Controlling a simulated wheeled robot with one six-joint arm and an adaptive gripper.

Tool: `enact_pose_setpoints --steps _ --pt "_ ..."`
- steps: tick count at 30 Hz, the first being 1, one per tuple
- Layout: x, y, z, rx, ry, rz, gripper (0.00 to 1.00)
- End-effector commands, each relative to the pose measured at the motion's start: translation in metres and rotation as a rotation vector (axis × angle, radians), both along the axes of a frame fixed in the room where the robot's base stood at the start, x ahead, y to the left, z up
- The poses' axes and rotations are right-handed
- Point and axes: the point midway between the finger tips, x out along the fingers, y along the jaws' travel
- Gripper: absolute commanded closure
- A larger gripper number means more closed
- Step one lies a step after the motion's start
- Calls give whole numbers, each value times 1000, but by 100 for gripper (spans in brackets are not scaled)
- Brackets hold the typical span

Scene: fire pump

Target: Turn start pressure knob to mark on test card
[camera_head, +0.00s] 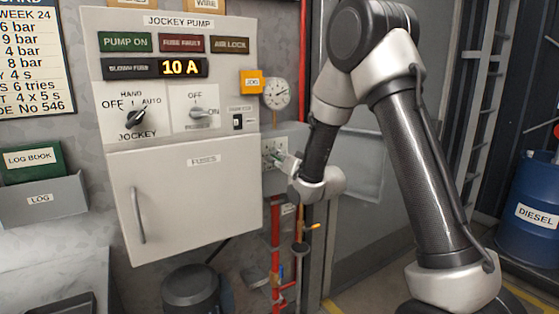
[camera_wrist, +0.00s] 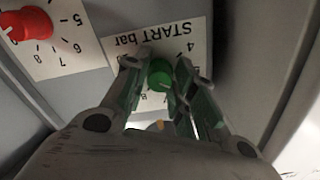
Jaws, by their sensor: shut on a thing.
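The green start pressure knob (camera_wrist: 160,76) sits on a white dial plate (camera_wrist: 150,42) lettered "START bar", upside down in the wrist view. My gripper (camera_wrist: 159,67) is shut on the knob, with one finger on each side. The fingers hide part of the scale, and I cannot tell which number the knob points to. In the head view my gripper (camera_head: 281,158) reaches the grey box (camera_head: 287,187) right of the jockey pump panel; the knob is too small to make out there. The test card (camera_head: 32,58) hangs at upper left, partly cut off, with several bar values.
A red knob (camera_wrist: 27,24) on its own scale is beside the green one. The jockey pump panel (camera_head: 182,215) stands left of my arm, with a pressure gauge (camera_head: 277,93) above the box. Red pipes (camera_head: 275,245) run below. A blue diesel drum (camera_head: 530,205) is at right.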

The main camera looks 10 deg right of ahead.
Motion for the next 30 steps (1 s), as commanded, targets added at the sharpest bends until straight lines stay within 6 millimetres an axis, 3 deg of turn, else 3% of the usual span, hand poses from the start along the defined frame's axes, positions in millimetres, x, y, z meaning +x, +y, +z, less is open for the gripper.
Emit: enact_pose_setpoints --steps 12,28,29,30 --pt "0 0 0 182 60 -1 98" --pt "0 0 0 206 68 -1 98" --pt "0 0 0 206 68 -1 70" --pt "0 0 0 206 68 -1 63"
